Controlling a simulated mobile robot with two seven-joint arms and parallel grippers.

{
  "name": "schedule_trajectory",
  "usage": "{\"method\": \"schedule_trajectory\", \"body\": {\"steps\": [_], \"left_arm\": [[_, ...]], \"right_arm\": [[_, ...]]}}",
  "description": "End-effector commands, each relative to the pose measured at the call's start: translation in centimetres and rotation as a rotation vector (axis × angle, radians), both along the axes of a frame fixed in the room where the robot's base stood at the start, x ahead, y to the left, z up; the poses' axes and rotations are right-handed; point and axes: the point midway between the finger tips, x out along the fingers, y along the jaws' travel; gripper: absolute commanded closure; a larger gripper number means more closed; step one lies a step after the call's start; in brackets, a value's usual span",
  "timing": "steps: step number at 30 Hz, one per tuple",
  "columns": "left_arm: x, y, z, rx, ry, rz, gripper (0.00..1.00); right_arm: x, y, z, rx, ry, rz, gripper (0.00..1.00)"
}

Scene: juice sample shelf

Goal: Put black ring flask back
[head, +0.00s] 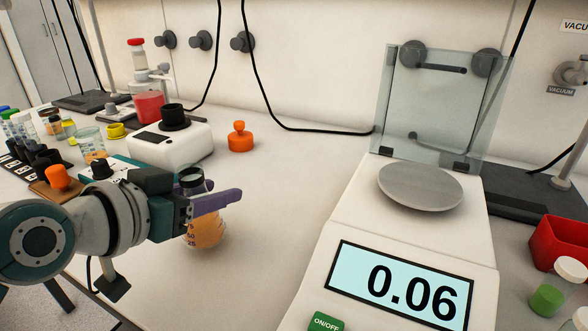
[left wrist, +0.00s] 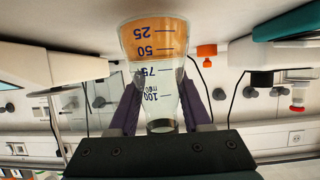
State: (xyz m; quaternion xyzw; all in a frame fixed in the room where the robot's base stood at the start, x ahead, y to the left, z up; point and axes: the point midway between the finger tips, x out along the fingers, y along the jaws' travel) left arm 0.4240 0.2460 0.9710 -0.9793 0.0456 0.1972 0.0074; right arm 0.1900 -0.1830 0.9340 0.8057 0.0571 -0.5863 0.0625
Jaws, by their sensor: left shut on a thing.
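The flask (head: 204,232) holds orange liquid and has graduation marks up to 100; its neck shows a dark band (head: 191,178). My left gripper (head: 215,202) has purple fingers shut around the flask's neck. The flask is upright over the counter left of the balance; I cannot tell whether its base touches the counter. In the left wrist view, which is upside down, the flask (left wrist: 155,62) sits between both fingers. My right gripper is not in view.
A balance (head: 340,225) reading 0.06, with an empty round pan (head: 420,186) and glass shield (head: 445,100), stands at right. Behind the gripper are a white mixer (head: 172,148) with a black cup and an orange stopper (head: 240,138). A beaker (head: 92,143) and several vials crowd the left. The middle counter is clear.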

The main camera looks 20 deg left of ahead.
Motion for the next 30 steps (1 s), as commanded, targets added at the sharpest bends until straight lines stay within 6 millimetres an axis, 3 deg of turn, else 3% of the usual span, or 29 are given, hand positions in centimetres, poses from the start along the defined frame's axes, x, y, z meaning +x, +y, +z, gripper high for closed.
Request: {"method": "schedule_trajectory", "body": {"steps": [3,15,16,23,30], "left_arm": [[0.03,0.05,-1.45,0.001,-0.001,0.001,1.00],[0.04,0.07,-1.84,0.002,-0.002,0.001,1.00],[0.02,0.06,-1.81,0.002,-0.001,0.001,0.49],[0.01,0.05,-1.75,0.001,-0.001,0.002,0.24],[0.01,0.04,-1.72,0.000,-0.001,0.001,0.22]], "right_arm": [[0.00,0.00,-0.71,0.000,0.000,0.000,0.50],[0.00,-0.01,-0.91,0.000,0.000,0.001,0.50],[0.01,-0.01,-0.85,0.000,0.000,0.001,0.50],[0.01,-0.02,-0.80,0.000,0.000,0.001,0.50],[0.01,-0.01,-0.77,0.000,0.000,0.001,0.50]]}}
